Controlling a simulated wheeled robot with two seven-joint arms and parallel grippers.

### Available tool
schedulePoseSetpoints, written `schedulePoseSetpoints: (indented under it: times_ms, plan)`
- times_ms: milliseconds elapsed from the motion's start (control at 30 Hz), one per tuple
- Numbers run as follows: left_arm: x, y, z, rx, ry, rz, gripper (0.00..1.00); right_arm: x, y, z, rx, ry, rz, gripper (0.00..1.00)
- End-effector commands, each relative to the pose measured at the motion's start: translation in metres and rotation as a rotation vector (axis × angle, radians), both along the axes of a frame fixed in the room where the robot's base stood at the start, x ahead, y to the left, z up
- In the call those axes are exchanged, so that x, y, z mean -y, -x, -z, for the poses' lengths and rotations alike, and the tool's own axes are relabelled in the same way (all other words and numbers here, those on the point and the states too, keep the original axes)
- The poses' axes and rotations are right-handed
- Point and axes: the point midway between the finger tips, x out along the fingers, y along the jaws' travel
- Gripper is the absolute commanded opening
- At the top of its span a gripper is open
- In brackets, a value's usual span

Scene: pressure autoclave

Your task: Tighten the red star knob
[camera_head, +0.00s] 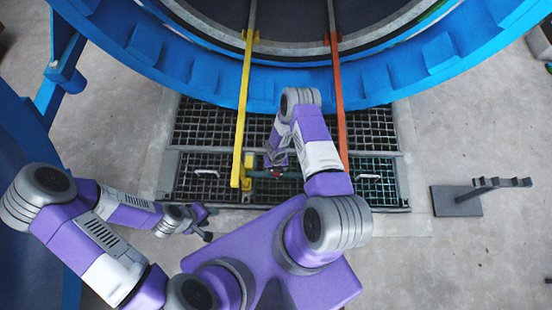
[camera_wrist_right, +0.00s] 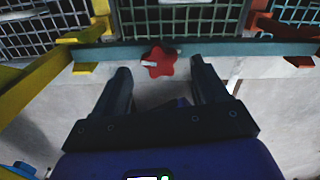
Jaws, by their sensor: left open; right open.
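The red star knob (camera_wrist_right: 158,62) shows in the right wrist view, mounted on a teal crossbar (camera_wrist_right: 222,48). A small pale piece lies across its face. My right gripper (camera_wrist_right: 160,68) is open, its two dark fingers pointing towards the knob, which appears between and just beyond the fingertips. No contact is visible. My left gripper (camera_head: 204,222) is open and empty, low at the left of the grating, away from the knob.
A yellow rail (camera_head: 243,110) and an orange rail (camera_head: 339,110) run from the blue autoclave ring (camera_head: 270,92) on either side of the crossbar. Floor grating (camera_head: 375,180) lies below. A dark stand (camera_head: 457,200) is at the right. Bare floor surrounds it.

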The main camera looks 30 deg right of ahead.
Motion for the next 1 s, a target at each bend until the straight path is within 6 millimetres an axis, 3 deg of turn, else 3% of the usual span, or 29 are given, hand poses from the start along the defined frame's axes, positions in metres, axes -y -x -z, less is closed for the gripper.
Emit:
schedulePoseSetpoints:
  times_ms: [33, 200, 567, 933, 1000]
  plan:
    - [0.000, 0.000, 0.008, 0.000, 0.000, 0.000, 0.43, 0.000, 0.001, 0.013, -0.001, 0.000, 0.001, 0.73]
    - [0.000, 0.000, 0.017, 0.000, 0.000, 0.000, 0.43, -0.001, 0.000, 0.031, -0.001, -0.001, 0.002, 0.73]
    - [0.000, 0.000, 0.018, 0.000, 0.000, 0.000, 0.43, 0.000, 0.000, 0.034, -0.001, -0.001, 0.003, 0.73]
    - [0.000, 0.000, 0.018, 0.000, 0.000, 0.000, 0.43, 0.000, 0.000, 0.034, -0.001, -0.001, 0.004, 0.18]
    - [0.000, 0.000, 0.018, 0.000, 0.000, 0.000, 0.43, 0.000, 0.000, 0.034, -0.001, -0.001, 0.004, 0.17]
